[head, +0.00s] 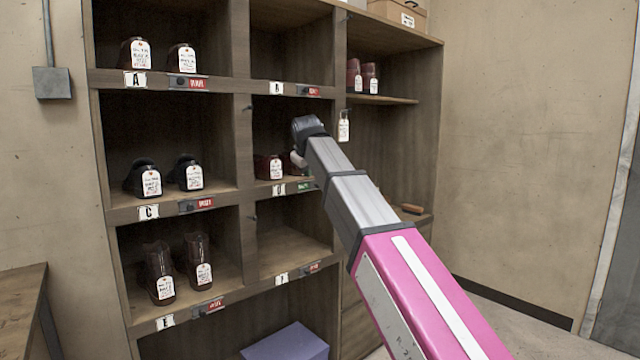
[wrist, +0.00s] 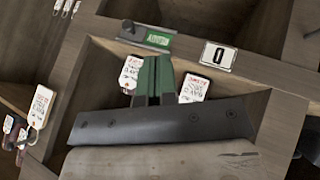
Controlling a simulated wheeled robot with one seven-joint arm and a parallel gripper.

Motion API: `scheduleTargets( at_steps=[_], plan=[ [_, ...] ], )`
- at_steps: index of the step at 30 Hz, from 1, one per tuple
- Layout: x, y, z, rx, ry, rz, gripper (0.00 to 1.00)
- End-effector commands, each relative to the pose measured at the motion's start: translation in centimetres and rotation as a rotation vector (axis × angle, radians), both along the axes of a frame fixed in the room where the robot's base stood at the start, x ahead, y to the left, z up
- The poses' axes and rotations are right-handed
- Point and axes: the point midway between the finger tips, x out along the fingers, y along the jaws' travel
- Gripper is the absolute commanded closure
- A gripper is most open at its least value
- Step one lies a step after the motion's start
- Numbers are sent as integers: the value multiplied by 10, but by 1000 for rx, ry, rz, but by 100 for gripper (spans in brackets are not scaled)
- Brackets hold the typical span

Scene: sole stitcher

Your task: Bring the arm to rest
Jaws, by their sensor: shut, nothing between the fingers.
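My arm reaches across the head view from the lower right to the shelf's middle compartment, where its dark wrist end (head: 308,127) is in front of the opening. My gripper (wrist: 157,76) shows in the wrist view as two green fingers, closed together and holding nothing. The fingers appear between two white shoe tags, a left one (wrist: 131,73) and a right one (wrist: 194,88). In the head view, a dark red shoe with a white tag (head: 275,169) sits in that compartment. The second shoe there is mostly hidden by my arm.
The wooden shelf (head: 243,150) has dividers close around my wrist. A green sign (head: 305,187) is under this compartment; other signs are red. Tagged shoes fill several left compartments. A hanging tag (head: 344,126) is just right of my wrist. A purple box (head: 286,343) sits low.

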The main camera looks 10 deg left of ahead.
Motion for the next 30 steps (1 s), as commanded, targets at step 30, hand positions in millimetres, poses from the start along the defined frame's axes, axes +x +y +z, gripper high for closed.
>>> scheduleTargets(
  at_steps=[30],
  plan=[
    [-46, -261, -402, 98, 409, -502, 100]
  ],
)
